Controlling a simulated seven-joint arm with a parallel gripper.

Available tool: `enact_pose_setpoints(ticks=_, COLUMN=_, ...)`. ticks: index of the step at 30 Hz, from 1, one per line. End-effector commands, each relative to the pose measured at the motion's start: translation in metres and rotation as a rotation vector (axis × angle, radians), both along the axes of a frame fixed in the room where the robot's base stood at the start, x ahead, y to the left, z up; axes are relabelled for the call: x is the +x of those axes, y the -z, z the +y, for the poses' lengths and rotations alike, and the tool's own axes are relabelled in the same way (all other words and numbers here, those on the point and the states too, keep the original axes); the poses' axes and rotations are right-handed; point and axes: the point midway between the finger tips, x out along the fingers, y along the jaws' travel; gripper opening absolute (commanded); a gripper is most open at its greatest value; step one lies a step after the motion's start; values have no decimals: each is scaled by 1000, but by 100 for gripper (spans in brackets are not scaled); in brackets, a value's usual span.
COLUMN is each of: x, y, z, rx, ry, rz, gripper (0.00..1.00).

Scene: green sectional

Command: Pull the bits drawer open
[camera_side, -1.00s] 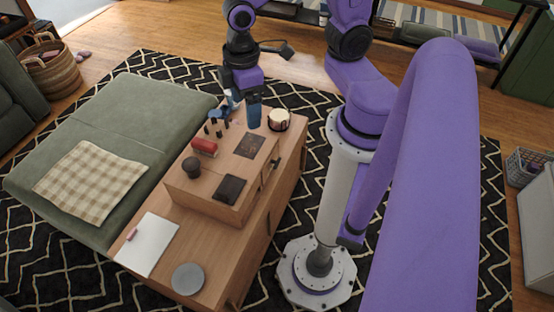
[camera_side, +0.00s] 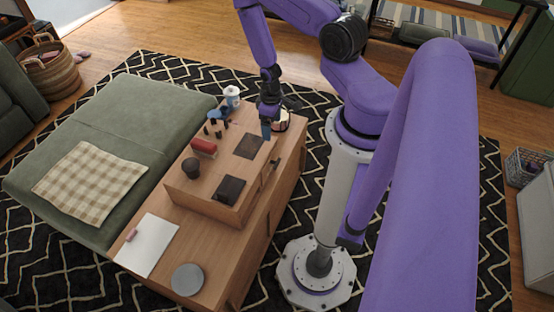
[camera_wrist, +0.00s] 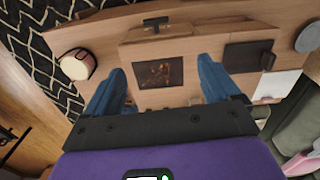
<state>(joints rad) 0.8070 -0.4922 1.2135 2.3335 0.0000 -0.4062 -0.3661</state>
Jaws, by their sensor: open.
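A low wooden drawer box (camera_side: 205,205) stands on a longer wooden cabinet. Its front faces right, toward my arm, and carries a dark handle (camera_side: 274,164). A dark handle also shows at the top of the wrist view (camera_wrist: 155,22), beyond my fingertips. No label is readable, so I cannot tell which front is the bits drawer. My gripper (camera_side: 266,130) is over the far end of the box, near the striped-rim tin. In the wrist view its blue fingers (camera_wrist: 160,72) are spread apart with nothing between them, and they do not touch the handle.
A round tin (camera_wrist: 77,64) stands beyond the box. White paper (camera_side: 148,245) and a grey disc (camera_side: 187,279) lie on the cabinet.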

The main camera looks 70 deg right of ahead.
Motion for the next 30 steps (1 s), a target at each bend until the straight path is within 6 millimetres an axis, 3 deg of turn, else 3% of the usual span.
enact_pose_setpoints(ticks=5, x=-15, y=15, z=-7, rx=1, ry=48, rz=2, gripper=89)
enact_pose_setpoints(ticks=14, x=-16, y=39, z=-8, rx=1, ry=51, rz=2, gripper=89)
enact_pose_setpoints(ticks=30, x=-16, y=121, z=-8, rx=1, ry=51, rz=1, gripper=89)
